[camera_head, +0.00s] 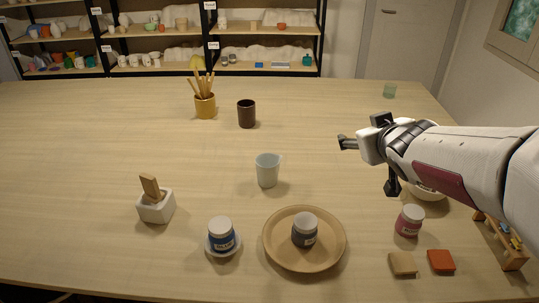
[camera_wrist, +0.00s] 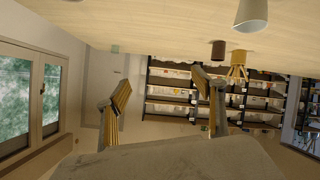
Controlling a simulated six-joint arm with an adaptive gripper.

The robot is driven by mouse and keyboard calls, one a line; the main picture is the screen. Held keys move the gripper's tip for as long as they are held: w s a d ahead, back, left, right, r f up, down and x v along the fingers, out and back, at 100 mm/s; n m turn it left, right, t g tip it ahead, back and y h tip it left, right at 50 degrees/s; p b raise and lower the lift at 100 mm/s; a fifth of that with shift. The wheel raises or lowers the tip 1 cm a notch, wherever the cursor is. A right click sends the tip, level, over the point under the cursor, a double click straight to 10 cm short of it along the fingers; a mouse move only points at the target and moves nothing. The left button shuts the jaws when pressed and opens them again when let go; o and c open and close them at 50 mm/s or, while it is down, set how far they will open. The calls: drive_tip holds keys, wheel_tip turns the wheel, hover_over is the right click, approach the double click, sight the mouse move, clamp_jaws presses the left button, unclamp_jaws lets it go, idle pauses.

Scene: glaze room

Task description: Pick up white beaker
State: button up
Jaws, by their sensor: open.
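The white beaker (camera_head: 268,171) stands upright near the middle of the table, with a small spout or handle on its right side. In the wrist view, which is upside down, the white beaker (camera_wrist: 252,14) shows at the top edge, partly cut off. My gripper (camera_head: 367,166) is open and empty, raised above the table to the right of the beaker and apart from it. In the wrist view the two fingers of my gripper (camera_wrist: 160,88) are spread wide with nothing between them.
A dark brown cup (camera_head: 246,115) and a brush pot (camera_head: 205,106) stand behind the beaker. In front are a blue-labelled jar (camera_head: 221,236), a round tray (camera_head: 277,257) holding a grey jar (camera_head: 304,231), and a pink jar (camera_head: 409,221). A white block holder (camera_head: 157,208) is left.

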drive_tip(key=w+a+f+n+y, duration=0.2)
drive_tip(key=w+a+f+y, duration=0.15)
drive_tip(key=w, duration=0.25)
drive_tip(key=n+g+y, duration=0.4)
drive_tip(key=n+y, duration=0.1)
drive_tip(key=y, duration=0.3)
approach(277, 165)
drive_tip(key=w+x, duration=0.1)
drive_tip(key=x, duration=0.4)
drive_tip(key=shift+s+a+f+y, duration=0.15)
drive_tip(key=shift+a+f+y, duration=0.05)
drive_tip(key=shift+y, duration=0.15)
drive_tip(key=shift+x, duration=1.3)
drive_tip(key=shift+a, duration=0.15)
drive_tip(key=shift+x, duration=2.5)
